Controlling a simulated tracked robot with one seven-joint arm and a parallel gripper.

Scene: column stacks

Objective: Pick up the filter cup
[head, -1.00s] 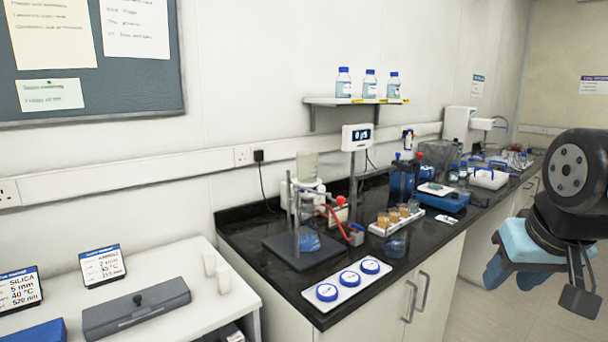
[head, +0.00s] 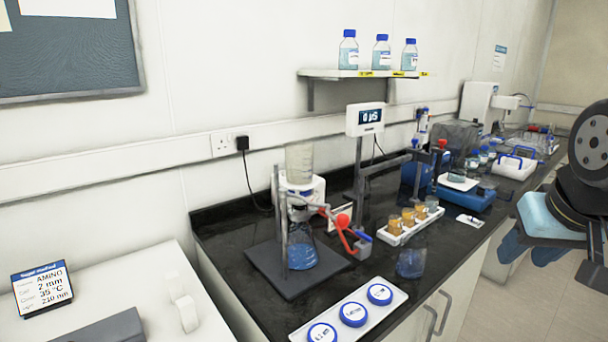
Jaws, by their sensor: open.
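The filter cup (head: 300,163) looks like a clear, upright, frosted cup. It sits at the top of a filter setup on the dark bench, above a glass flask (head: 301,245) with blue liquid. A stand with a rod and clamp is beside the flask, on a dark base plate (head: 290,283). A red-handled valve (head: 342,222) is to the right, partly overlapping the setup. My gripper (head: 550,245) is at the right edge of the head view, open and empty, far to the right of the cup.
A white tray with blue-lidded dishes (head: 353,314) lies at the bench front. A tray of amber-filled beakers (head: 408,222), a blue beaker (head: 410,263) and a display post (head: 365,118) stand right of the setup. A bottle shelf (head: 365,73) hangs above.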

